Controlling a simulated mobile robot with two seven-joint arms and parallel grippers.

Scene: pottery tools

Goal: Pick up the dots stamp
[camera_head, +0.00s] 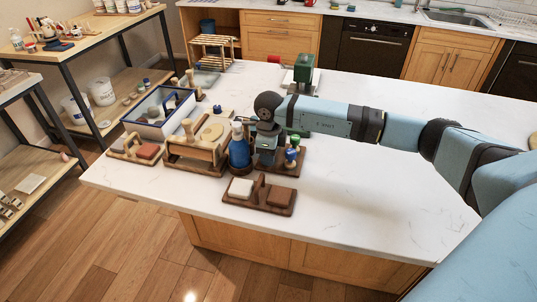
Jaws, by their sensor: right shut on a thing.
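My right gripper (266,154) points down over the left part of a dark wooden stamp stand (291,169). It is shut on a stamp that is mostly hidden behind the fingers, so its pattern cannot be read. Other stamps with blue and green handles (292,153) stand on the stand just right of the gripper. I cannot tell whether the held stamp still touches the stand. My left gripper is not in view.
A blue bottle (239,151) stands close left of the gripper. A wooden tray (270,202) with a white and a brown block lies in front. A wooden tool box (193,157) and a glass-topped case (158,117) are left. The counter (370,200) is clear at right.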

